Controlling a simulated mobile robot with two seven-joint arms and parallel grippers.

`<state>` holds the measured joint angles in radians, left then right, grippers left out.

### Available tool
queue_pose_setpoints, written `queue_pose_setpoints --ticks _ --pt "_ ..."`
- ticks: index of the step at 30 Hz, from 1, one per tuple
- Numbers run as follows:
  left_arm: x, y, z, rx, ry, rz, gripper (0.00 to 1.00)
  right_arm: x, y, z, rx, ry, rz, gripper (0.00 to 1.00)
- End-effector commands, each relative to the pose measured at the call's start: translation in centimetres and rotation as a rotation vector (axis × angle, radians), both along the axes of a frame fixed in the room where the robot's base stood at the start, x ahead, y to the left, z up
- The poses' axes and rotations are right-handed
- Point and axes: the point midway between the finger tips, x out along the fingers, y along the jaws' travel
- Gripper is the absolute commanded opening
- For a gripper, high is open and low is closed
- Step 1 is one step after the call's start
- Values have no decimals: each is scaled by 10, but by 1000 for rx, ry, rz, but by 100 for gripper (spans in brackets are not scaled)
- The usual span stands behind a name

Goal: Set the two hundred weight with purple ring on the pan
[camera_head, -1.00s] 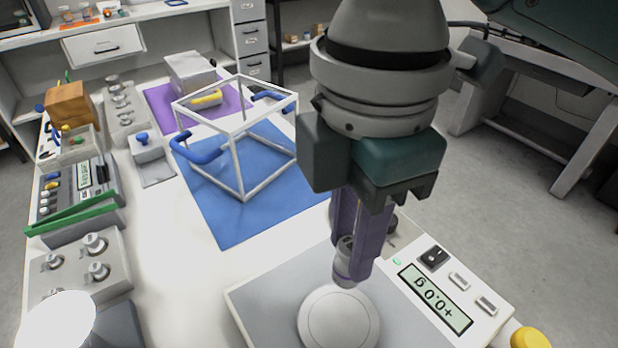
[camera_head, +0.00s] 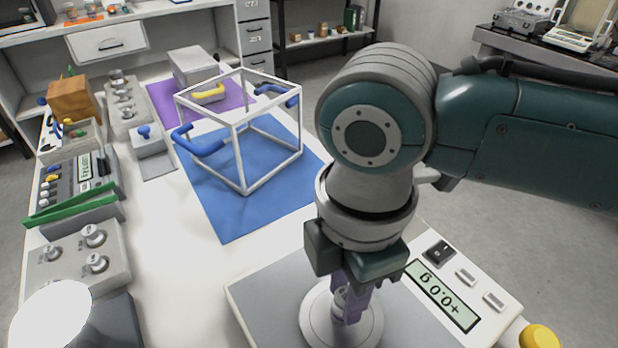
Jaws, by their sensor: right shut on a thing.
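The scale's round pale pan (camera_head: 312,325) lies at the bottom centre on the scale's grey top. My right gripper (camera_head: 350,305) points down over the pan with its purple fingers shut on a small grey metal weight (camera_head: 339,299). The weight is upright and mostly hidden by the fingers, and its ring is hard to make out. It is at or just above the pan; I cannot tell if it touches. The scale display (camera_head: 443,294) reads +0.0 g. My left gripper is not in view.
A white open frame with blue handles (camera_head: 243,187) stands on a blue mat (camera_head: 222,222) behind the scale. A yellow knob (camera_head: 540,337) is at the lower right. White table between is clear.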

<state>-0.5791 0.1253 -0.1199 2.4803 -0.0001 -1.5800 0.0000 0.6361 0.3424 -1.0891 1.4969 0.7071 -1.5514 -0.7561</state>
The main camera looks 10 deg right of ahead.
Motion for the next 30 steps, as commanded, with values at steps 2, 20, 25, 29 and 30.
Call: queue_pose_setpoints --ticks 2,20,25,29,30 --pt "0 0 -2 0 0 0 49 0 0 -3 0 0 0 0" --pt "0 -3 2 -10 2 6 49 0 0 5 1 -1 0 60" --pt "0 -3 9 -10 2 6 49 1 1 35 2 -4 1 60" --pt "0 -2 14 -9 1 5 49 1 1 66 3 -5 2 60" --pt "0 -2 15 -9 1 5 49 1 1 75 2 -5 0 60"
